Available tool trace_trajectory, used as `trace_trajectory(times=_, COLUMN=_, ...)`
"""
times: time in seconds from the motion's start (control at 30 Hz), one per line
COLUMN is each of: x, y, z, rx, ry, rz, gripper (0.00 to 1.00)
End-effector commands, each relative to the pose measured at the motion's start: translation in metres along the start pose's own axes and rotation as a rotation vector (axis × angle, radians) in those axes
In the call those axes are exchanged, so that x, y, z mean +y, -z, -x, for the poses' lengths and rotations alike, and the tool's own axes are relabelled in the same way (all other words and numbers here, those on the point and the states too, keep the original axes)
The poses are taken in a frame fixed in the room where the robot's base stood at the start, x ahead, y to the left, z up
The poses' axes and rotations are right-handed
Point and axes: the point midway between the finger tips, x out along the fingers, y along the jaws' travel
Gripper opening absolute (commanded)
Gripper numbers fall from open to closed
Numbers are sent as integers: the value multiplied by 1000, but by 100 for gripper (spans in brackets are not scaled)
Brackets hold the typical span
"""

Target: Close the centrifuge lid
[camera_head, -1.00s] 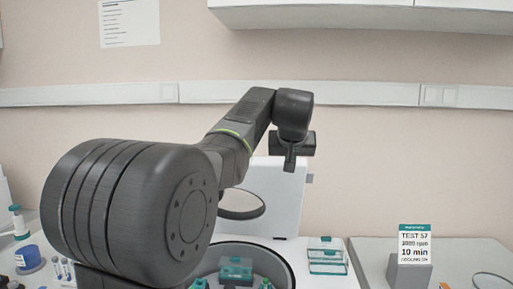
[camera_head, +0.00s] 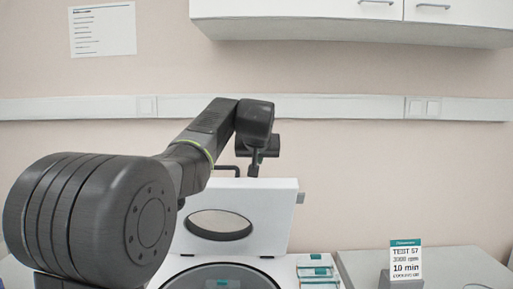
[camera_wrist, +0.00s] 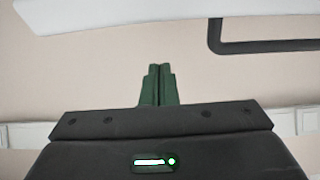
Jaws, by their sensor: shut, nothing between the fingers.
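The centrifuge lid (camera_head: 270,212) is a white panel with a round window, standing raised at the back of the centrifuge in the head view. A dark bar handle (camera_head: 229,167) shows at its top edge; a dark bar (camera_wrist: 265,48), seemingly this handle, is at the upper right in the wrist view. The round bowl (camera_head: 270,284) below is open and partly cut off. My gripper (camera_head: 253,170) is by the lid's top edge, right of the handle. Its green-tinted fingers (camera_wrist: 158,84) are together and empty in the wrist view. Contact with the lid cannot be told.
Clear boxes with teal parts (camera_head: 316,272) stand right of the bowl. A sign card (camera_head: 406,263) stands farther right on the bench (camera_head: 460,267). A white cabinet (camera_head: 350,22) hangs above. My arm hides the left side.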

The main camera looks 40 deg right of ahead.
Motion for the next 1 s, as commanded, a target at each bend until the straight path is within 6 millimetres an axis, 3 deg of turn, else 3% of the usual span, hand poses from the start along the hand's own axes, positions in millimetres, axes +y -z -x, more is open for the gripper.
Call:
trace_trajectory(times=0.07, x=0, y=0, z=-13, rx=-2, ry=0, rz=0, gripper=0)
trace_trajectory(times=0.4, x=0, y=-34, z=1, rx=-1, ry=0, rz=0, gripper=0)
trace_trajectory(times=1.0, x=-1, y=-41, z=1, rx=5, ry=0, rz=0, gripper=0)
